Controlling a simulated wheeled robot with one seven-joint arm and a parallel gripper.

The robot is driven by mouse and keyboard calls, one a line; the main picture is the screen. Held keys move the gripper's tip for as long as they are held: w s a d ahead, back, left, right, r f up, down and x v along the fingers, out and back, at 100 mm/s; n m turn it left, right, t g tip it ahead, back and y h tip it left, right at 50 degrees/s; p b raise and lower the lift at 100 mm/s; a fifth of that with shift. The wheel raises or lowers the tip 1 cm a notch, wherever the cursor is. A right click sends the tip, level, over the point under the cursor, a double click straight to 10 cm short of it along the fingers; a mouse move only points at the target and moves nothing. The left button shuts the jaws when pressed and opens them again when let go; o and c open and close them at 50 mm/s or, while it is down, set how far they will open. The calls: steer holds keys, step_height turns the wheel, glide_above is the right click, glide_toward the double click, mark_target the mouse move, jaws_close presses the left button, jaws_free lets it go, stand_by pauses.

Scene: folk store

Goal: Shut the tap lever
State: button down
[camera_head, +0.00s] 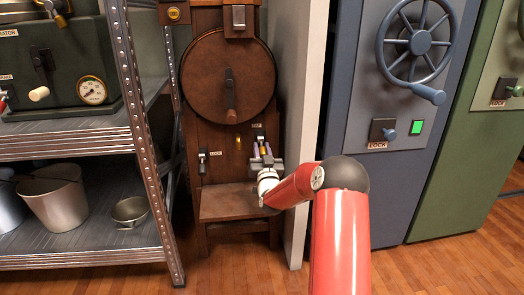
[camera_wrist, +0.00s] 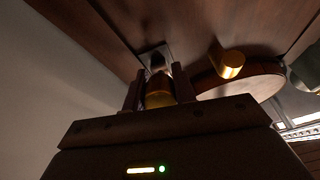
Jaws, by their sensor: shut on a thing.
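My gripper (camera_wrist: 156,86) is shut on this lever, one finger on each side of the handle. In the head view my gripper (camera_head: 263,151) reaches the panel and hides most of the lever. A short brass spout (camera_head: 238,143) sticks out left of it in the head view; it also shows in the wrist view (camera_wrist: 231,63).
Another small lever (camera_head: 203,163) labelled LOCK sits left on the panel. A round wooden disc (camera_head: 228,77) is above and a wooden ledge (camera_head: 238,203) below. A white partition (camera_head: 306,80) stands close on the right, a metal shelf (camera_head: 70,138) on the left.

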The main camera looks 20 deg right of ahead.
mark_target(261, 140)
steer(key=shift+r, duration=0.15)
steer(key=shift+s+r+g+p, duration=0.15)
steer(key=shift+r+g+p, duration=0.25)
steer(key=shift+g+p, duration=0.4)
steer(key=g+p, duration=0.1)
steer(key=r+g+y+p, duration=0.1)
steer(key=g+p, duration=0.1)
steer(key=shift+s+a+r, duration=0.1)
steer(key=shift+s+r, duration=0.05)
steer(key=shift+r, duration=0.15)
steer(key=g+p, duration=0.1)
steer(key=p, duration=0.1)
steer(key=r+g+y+p, duration=0.1)
steer(key=g+p, duration=0.1)
steer(key=shift+r+p, duration=0.15)
steer(key=shift+p, duration=0.15)
steer(key=g+p, duration=0.3)
steer(key=shift+w+r+y+p, duration=0.2)
steer(key=shift+y+p, duration=0.1)
steer(key=shift+y, duration=0.1)
steer(key=c, duration=1.1)
jaws_free()
steer(key=shift+f, duration=0.1)
